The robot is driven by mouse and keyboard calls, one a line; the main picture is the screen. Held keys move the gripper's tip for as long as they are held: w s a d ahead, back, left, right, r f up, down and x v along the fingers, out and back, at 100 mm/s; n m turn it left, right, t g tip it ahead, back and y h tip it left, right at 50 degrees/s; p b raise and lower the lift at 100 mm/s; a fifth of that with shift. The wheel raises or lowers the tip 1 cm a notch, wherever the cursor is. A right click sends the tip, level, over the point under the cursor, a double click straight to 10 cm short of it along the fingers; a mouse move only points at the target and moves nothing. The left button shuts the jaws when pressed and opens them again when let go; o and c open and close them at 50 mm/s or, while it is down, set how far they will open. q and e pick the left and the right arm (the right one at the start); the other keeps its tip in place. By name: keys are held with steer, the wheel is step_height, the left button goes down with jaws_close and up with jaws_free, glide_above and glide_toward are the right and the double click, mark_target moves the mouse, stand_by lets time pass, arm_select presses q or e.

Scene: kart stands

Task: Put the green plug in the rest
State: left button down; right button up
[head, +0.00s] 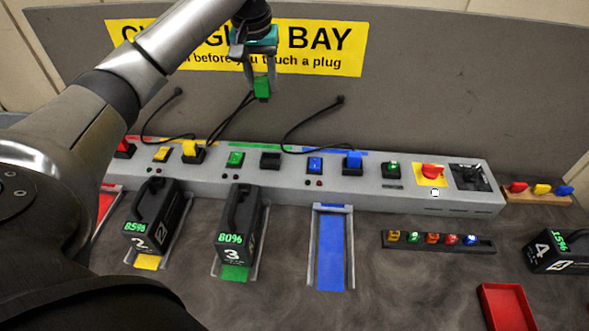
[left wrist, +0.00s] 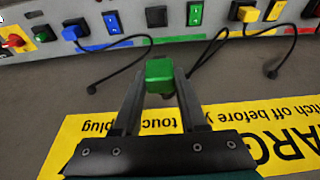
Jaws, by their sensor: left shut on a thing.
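My left gripper (head: 262,84) is shut on the green plug (head: 262,89), held in the air in front of the yellow sign. The left wrist view shows the green plug (left wrist: 160,74) between the fingertips (left wrist: 156,86). A black cable hangs near it in the head view. On the grey console, the black socket (head: 270,160) beside the green switch (head: 235,159) is empty; it also shows in the left wrist view (left wrist: 156,16). A dark recess (head: 469,177) lies at the console's right end; I cannot tell whether it is the rest. My right gripper is out of view.
The yellow plug (head: 192,151) and blue plug (head: 352,162) sit on the console (head: 400,198). Loose cables (head: 310,123) lie behind it. Battery packs 2 (head: 150,222) and 3 (head: 240,222) stand in front; the blue bay (head: 331,250) is empty. A red tray (head: 505,308) is at lower right.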

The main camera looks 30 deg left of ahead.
arm_select(q)
steer(key=shift+w+a+f, duration=0.1)
steer(key=shift+w+f, duration=0.1)
steer(key=shift+w, duration=0.1)
steer(key=b, duration=0.2)
glide_above(271, 161)
steer(key=s, duration=0.1)
steer(key=f, duration=1.9)
steer(key=shift+d+f, duration=0.35)
steer(key=shift+d, duration=0.05)
steer(key=shift+s+f, duration=0.1)
steer(key=shift+c, duration=2.3)
jaws_free()
steer(key=p+v, duration=0.1)
steer(key=v, duration=1.1)
steer(key=shift+a, duration=0.1)
